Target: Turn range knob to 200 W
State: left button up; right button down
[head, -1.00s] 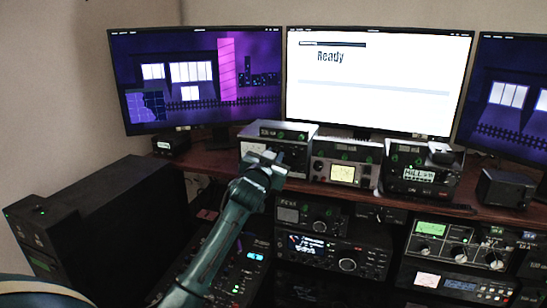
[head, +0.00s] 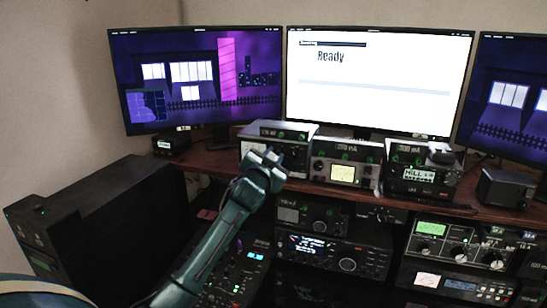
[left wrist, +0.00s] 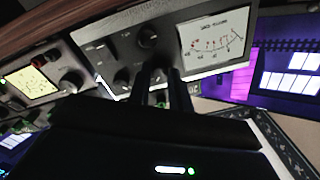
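A grey-fronted meter unit (head: 290,133) stands leftmost in the row of instruments on the desk shelf. In the left wrist view its front carries a white needle meter (left wrist: 213,42), a dark upper knob (left wrist: 147,37) and a lower knob (left wrist: 122,76). I cannot read which knob is the range knob or its setting. My left gripper (head: 266,156) is in front of this unit and covers part of its face. Its two dark fingers (left wrist: 161,76) are apart, close to the panel below the upper knob; contact cannot be told. My right gripper is not in view.
Beside the unit stand another instrument with a lit yellowish screen (head: 343,172) and a third with a lit display (head: 418,175). Monitors (head: 375,80) stand behind. Racked radios (head: 345,255) fill the space below the wooden shelf (head: 215,163).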

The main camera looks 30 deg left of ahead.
pick_arm(q)
jog(key=o, duration=0.4)
jog(key=shift+b+v, duration=1.3)
jog(key=shift+v, duration=5.3)
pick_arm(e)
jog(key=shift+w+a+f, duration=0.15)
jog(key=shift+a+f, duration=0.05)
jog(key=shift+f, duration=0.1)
pick_arm(q)
jog(key=shift+f, duration=0.15)
